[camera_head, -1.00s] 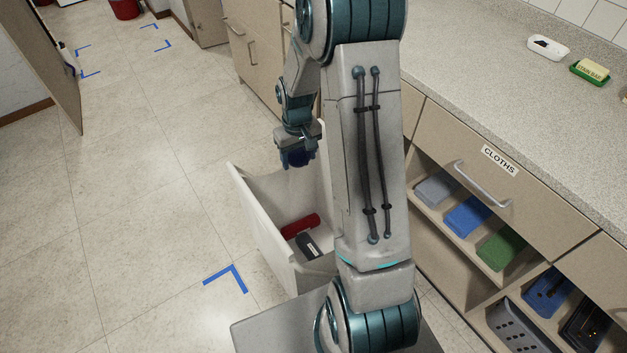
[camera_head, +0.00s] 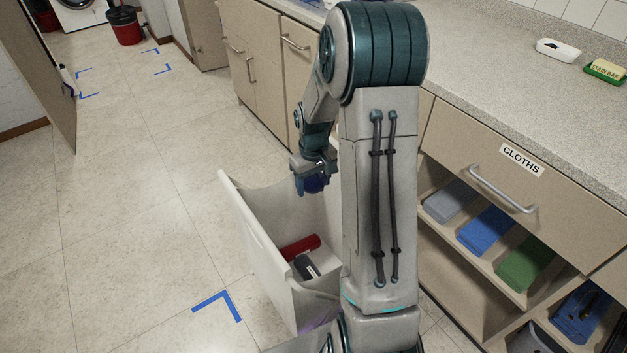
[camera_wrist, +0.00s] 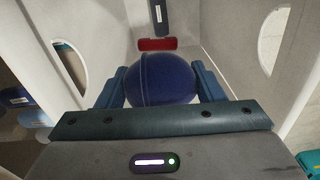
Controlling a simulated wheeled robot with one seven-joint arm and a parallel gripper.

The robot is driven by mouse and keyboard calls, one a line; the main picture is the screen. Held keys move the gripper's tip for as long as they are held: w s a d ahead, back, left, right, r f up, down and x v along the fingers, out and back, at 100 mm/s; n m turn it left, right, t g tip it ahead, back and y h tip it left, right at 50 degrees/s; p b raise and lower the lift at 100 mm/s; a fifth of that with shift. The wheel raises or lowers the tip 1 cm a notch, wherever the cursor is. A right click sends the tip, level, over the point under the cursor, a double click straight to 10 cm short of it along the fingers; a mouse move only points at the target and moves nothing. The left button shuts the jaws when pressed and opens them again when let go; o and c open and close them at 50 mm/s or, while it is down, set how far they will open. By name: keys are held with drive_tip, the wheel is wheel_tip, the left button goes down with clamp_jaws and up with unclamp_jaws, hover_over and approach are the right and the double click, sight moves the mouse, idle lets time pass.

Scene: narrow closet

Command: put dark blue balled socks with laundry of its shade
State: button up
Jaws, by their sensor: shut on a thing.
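The dark blue balled socks (camera_wrist: 165,78) are a round bundle between the two blue fingers of my gripper (camera_head: 313,184), which is shut on them. In the head view the socks (camera_head: 316,185) hang at the opening of a tall off-white bin (camera_head: 252,235), above its floor. In the wrist view the bin's walls rise on both sides of the socks. Inside the bin lie a red rolled item (camera_head: 300,247) and a dark grey item with a white label (camera_head: 306,266). The red item (camera_wrist: 157,44) and the dark item (camera_wrist: 160,15) also show beyond the socks in the wrist view.
A counter with a drawer labelled CLOTHS (camera_head: 520,160) runs along the right. Folded grey, blue and green cloths (camera_head: 525,262) lie on the open shelf below. Blue corner tape (camera_head: 218,305) marks the floor left of the bin.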

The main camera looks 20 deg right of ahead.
drive_tip(key=shift+f+b, duration=0.75)
drive_tip(key=shift+f, duration=0.7)
drive_tip(key=o, duration=1.1)
drive_tip(key=shift+c, duration=0.2)
drive_tip(key=shift+r, duration=0.15)
wheel_tip(320, 180, up, 14)
drive_tip(key=p, duration=0.3)
drive_tip(key=shift+f, duration=0.2)
